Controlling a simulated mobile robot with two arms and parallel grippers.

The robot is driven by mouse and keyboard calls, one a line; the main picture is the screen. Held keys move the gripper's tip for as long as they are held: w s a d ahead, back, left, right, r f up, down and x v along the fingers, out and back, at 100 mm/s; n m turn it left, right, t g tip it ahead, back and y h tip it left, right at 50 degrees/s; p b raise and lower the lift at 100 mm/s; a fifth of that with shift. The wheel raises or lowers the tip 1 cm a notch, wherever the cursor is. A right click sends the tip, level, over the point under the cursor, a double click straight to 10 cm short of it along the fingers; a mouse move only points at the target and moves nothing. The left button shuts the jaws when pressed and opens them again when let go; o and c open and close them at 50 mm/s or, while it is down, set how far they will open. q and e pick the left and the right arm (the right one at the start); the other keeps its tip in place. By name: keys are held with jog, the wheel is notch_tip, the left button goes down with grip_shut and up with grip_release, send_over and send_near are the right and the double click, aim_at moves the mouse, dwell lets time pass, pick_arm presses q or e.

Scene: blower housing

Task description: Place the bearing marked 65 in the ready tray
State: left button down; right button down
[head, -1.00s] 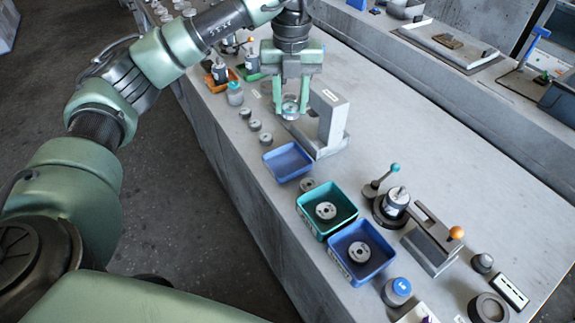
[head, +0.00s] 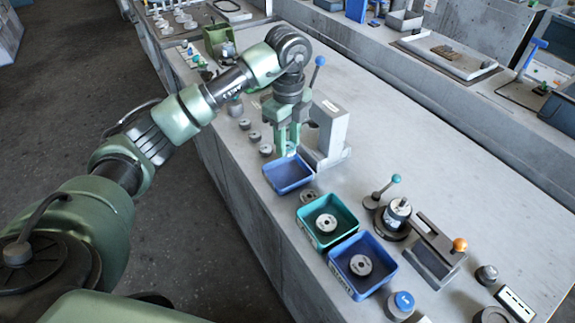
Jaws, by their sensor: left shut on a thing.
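My left gripper (head: 287,148) is shut on a small round metal piece, seemingly a bearing, mostly hidden between the fingers. It hangs over the far edge of an empty blue tray (head: 290,177). A teal tray (head: 343,236) holds one bearing (head: 326,222). A second blue tray (head: 377,281) holds another bearing (head: 361,265). A loose bearing (head: 309,196) lies between the empty tray and the teal one. No number on any bearing is readable, and I cannot read the tray labels. My right gripper is not in view.
A grey gauge stand (head: 332,130) is close right of the gripper. Several loose bearings (head: 254,136) line the bench's left edge. A lever fixture (head: 394,215) and a block with an orange knob (head: 436,250) stand right of the trays. The bench's right middle is clear.

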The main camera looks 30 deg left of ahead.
aim_at(287, 176)
pick_arm(q)
notch_tip(287, 176, down, 8)
jog(key=shift+f+p, duration=0.1)
jog(key=shift+p, duration=0.6)
jog(key=shift+f, duration=0.25)
jog(key=shift+f, duration=0.2)
jog(key=c, duration=0.9)
grip_release()
jog(key=shift+c, duration=0.2)
